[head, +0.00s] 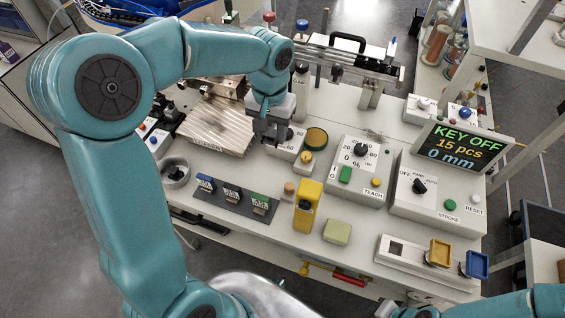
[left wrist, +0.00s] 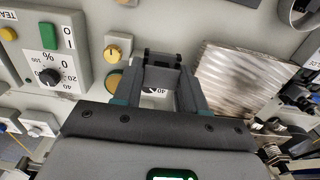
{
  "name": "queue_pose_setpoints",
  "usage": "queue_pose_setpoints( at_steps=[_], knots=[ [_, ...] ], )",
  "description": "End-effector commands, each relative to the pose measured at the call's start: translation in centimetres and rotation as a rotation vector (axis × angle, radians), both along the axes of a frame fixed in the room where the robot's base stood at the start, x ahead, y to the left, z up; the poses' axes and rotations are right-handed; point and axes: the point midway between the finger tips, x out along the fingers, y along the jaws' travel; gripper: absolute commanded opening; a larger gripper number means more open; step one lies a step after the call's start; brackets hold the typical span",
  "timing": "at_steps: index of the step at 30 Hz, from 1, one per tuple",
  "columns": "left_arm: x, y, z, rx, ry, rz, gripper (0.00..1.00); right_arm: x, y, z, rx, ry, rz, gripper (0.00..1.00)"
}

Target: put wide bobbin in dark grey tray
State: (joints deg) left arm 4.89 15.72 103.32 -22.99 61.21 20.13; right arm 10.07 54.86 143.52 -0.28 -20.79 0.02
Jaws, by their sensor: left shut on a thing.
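My left gripper (head: 268,132) is above the back middle of the bench, just right of a ribbed metal plate. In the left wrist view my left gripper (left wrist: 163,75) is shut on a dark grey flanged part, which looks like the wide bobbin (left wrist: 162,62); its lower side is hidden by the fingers. A dark grey flat strip (head: 208,206) near the front edge bears blue, dark and green labelled pieces; I cannot tell whether it is the dark grey tray. At the bottom edge, part of my right arm shows, its gripper (head: 418,312) cut off and unclear.
The ribbed metal plate (head: 217,125) lies left of my gripper. A round metal bowl (head: 175,173) stands at the left. A yellow block (head: 306,205) stands upright right of the strip. Control boxes with knobs (head: 360,168) and a display (head: 460,146) fill the right side.

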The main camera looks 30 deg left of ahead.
Motion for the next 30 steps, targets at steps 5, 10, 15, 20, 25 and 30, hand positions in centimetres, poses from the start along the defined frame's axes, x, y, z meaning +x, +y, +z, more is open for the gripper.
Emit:
queue_pose_setpoints(
  at_steps=[5,10,15,20,25,30],
  knots=[
    [0.0,-0.1,-5.3,0.0,0.006,-0.002,0.13,0.0,0.0,-0.2,0.0,0.0,0.0,0.43],
    [0.3,-0.2,-8.1,0.0,0.001,-0.004,0.13,0.0,0.0,-0.3,0.0,0.0,0.0,0.43],
    [0.4,-0.3,-9.9,-0.001,0.003,-0.004,0.13,0.0,0.0,-0.3,0.0,0.0,0.0,0.43],
    [0.5,-0.4,-12.4,0.0,0.002,-0.005,0.13,0.0,0.0,-0.4,0.0,0.0,0.0,0.43],
    [0.5,-0.4,-13.0,-0.001,-0.001,-0.005,0.13,0.0,0.0,-0.4,0.0,0.0,0.0,0.43],
    [0.5,-0.4,-13.0,-0.001,-0.001,-0.005,0.13,0.0,0.0,-0.4,0.0,0.0,0.0,0.43]
  ],
)
